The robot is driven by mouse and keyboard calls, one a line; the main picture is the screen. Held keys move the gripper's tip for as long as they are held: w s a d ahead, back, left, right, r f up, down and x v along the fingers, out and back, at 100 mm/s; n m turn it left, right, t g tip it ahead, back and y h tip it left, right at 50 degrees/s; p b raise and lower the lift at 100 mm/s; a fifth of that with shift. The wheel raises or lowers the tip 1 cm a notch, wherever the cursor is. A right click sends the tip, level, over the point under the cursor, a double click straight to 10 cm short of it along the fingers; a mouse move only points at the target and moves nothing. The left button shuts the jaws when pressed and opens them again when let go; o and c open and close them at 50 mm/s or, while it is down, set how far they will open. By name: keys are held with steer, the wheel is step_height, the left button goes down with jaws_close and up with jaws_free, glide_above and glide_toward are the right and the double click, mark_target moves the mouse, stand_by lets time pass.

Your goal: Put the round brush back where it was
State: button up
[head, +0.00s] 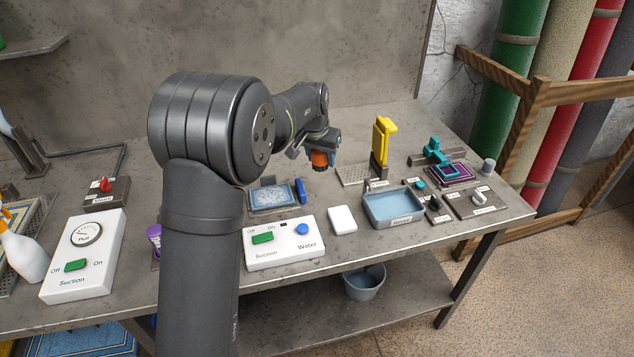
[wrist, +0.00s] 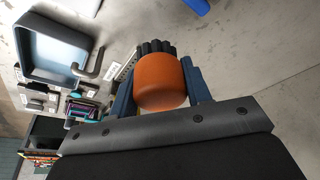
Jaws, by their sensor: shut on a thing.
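The round brush has an orange, rounded body and shows in the wrist view (wrist: 162,82), with dark ribbed bristles or teeth at its far end. My gripper (head: 321,152) is shut on it, with a blue finger on each side of the orange body. In the head view the brush (head: 319,159) hangs below my gripper, above the bench and apart from it, behind the blue-framed pad. Nothing marks for certain which spot the brush came from.
A perforated tray (head: 352,177) and a yellow upright tool (head: 382,140) stand right of my gripper. Farther right are a blue water basin (head: 393,208) and a teal tool (head: 437,152). A framed pad (head: 271,197), blue bar (head: 300,191) and white control box (head: 285,243) lie in front.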

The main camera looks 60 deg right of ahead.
steer(key=s+d+m, duration=0.1)
steer(key=s+d, duration=0.2)
steer(key=s, duration=0.4)
glide_above(320, 179)
steer(key=a, duration=0.1)
step_height(320, 179, down, 7)
steer(key=shift+w+r, duration=0.1)
steer(key=shift+r, duration=0.1)
steer(key=shift+f, duration=2)
steer(key=o, duration=0.5)
steer(key=shift+f, duration=0.2)
steer(key=o, duration=0.4)
steer(key=shift+o, duration=0.2)
steer(key=shift+r, duration=0.1)
